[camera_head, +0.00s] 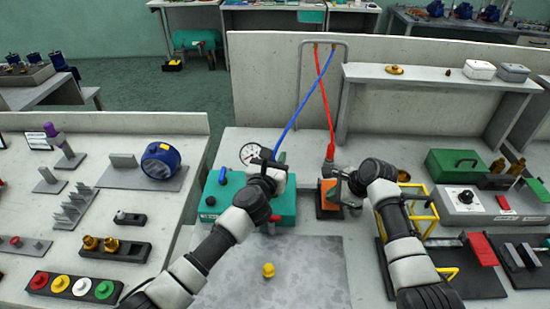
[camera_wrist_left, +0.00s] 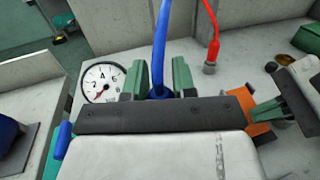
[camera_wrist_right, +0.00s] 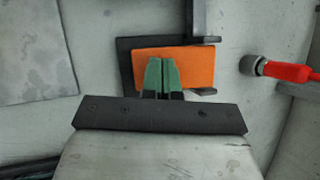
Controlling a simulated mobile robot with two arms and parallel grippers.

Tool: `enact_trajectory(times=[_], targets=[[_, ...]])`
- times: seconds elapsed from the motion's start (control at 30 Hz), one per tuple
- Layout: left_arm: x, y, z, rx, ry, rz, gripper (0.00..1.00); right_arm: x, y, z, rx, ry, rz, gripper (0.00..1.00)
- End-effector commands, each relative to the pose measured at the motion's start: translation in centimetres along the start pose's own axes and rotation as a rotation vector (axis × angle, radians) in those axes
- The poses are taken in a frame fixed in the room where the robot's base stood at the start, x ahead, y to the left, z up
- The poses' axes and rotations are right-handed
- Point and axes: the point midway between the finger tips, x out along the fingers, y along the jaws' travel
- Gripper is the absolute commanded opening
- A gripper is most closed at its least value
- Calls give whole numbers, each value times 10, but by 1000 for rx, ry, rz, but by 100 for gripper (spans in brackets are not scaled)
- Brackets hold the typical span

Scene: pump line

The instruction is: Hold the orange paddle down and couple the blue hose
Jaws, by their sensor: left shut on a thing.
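The blue hose (camera_head: 290,125) hangs from the metal frame and ends at my left gripper (camera_head: 268,160). My left gripper is shut on it; in the left wrist view the blue hose (camera_wrist_left: 160,45) rises between the green fingers. This gripper is above the teal pump box (camera_head: 230,197); the hose's lower end is hidden. The orange paddle (camera_head: 328,206) is on a dark base right of the box. My right gripper (camera_wrist_right: 162,75) is shut and empty, its fingertips over the orange paddle (camera_wrist_right: 190,65). Whether they touch or press it I cannot tell.
A red hose (camera_head: 328,115) hangs with its connector near my right gripper; the connector (camera_wrist_right: 250,65) shows in the right wrist view. A gauge (camera_head: 250,152) stands behind the box. A yellow frame (camera_head: 425,215) is on the right. A yellow knob (camera_head: 268,270) is on the grey plate in front.

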Motion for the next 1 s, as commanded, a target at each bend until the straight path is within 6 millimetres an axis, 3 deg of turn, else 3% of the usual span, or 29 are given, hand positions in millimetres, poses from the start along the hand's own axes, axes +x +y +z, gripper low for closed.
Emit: enact_trajectory(times=[1.0], targets=[[0,0,-12,0,-1,1,5,1,2,-2,2,3,4,0]])
